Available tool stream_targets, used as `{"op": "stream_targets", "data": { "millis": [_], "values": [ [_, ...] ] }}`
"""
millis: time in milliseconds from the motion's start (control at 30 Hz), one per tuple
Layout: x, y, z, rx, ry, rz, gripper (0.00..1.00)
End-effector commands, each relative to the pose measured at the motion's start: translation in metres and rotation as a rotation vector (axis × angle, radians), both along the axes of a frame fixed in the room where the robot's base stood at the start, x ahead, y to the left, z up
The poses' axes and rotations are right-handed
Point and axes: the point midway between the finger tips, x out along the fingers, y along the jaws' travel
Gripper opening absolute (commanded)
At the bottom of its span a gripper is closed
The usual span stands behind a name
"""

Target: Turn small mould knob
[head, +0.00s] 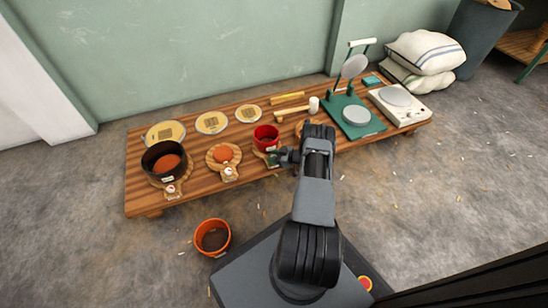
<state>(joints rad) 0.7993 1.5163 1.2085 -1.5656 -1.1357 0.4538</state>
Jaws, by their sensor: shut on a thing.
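The small mould appears to be the red round pot (266,134), standing upright near the middle of the low wooden table. The jaws are shut on what appears to be the small mould's knob. The knob itself is mostly hidden by the fingers and too small to make out. My arm comes up from the front and covers part of the table to the right of the pot.
A black pot (165,157) and an orange disc on a round board (223,157) stand left of the gripper. A green press (356,118) and white scale (399,103) stand right. An orange bucket (212,237) sits on the floor in front.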

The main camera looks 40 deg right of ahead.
Motion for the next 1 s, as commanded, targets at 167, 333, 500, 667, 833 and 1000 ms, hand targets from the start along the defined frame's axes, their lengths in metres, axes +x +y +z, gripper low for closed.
{"op": "stream_targets", "data": {
  "millis": [167,333,500,667,833,1000],
  "values": [
    [-0.0002,-0.0002,-0.0003,0.0,0.0,0.1,0.12],
    [-0.0003,0.0002,-0.0004,0.0,0.0,0.162,0.12],
    [-0.0002,0.0004,0.0001,0.001,0.0,0.195,0.12],
    [-0.0001,0.0005,0.0001,0.001,0.0,0.205,0.12],
    [-0.0001,0.0007,0.0002,0.001,0.0,0.205,0.12],
    [-0.0001,0.0009,0.0002,0.002,-0.001,0.205,0.39]
  ]
}}
